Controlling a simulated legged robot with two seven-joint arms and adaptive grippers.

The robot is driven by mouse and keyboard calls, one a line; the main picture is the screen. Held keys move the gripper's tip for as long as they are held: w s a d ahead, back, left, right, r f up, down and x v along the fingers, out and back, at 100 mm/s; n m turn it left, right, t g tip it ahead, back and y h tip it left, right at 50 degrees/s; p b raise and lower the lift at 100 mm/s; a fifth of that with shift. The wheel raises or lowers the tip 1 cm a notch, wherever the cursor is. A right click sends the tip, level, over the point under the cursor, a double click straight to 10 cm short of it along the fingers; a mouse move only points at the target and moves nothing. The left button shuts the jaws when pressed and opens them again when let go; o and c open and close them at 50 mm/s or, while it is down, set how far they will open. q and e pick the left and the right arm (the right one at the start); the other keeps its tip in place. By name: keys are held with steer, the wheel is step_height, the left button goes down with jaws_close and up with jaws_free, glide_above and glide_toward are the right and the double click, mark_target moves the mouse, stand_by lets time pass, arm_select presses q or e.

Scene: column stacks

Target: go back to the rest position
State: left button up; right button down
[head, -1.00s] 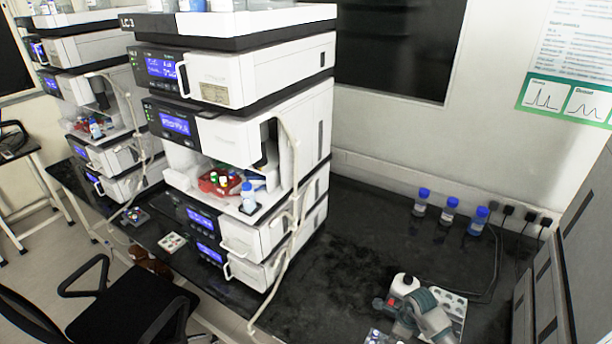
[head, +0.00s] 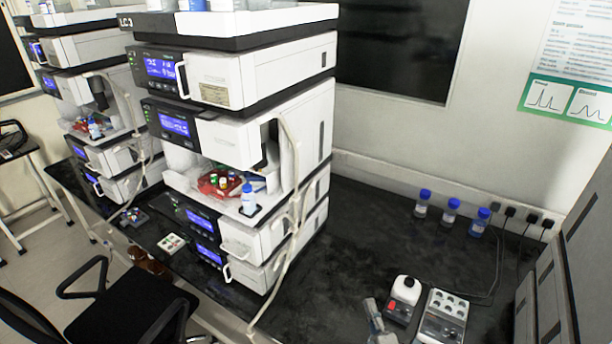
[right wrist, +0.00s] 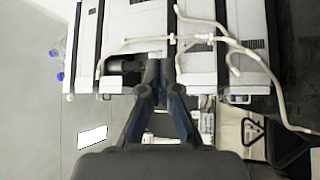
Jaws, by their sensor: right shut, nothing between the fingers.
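My left gripper is in neither view.
The instrument stack (head: 265,130) stands on the black bench (head: 350,235). Several blue-capped bottles (head: 450,212) stand by the wall. The middle of the bench is clear.

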steer(key=s+d+f+m+g+h, duration=0.3)
steer(key=s+d+f+m+g, duration=0.15)
steer(key=f+m, duration=0.2)
steer(key=s+d+f+m+g+h, duration=0.4)
steer(key=s+f+m, duration=0.1)
steer(key=f+m, duration=0.15)
steer(key=s+a+f+m+g+y, duration=0.2)
steer(key=s+f+g, duration=0.2)
steer(key=s, duration=0.5)
steer(key=s+a+f+m+g+y, duration=0.1)
steer(key=s+a+f+m+g, duration=0.1)
steer(key=s+f+g, duration=0.5)
step_height(320, 180, down, 22)
steer(key=s+r+t, duration=0.1)
steer(key=s+t, duration=0.1)
steer(key=s, duration=0.1)
steer(key=s+d+f+n+g, duration=0.1)
steer(key=s+d+f, duration=0.2)
steer(key=s+f, duration=1.5)
steer(key=shift+f+g, duration=0.35)
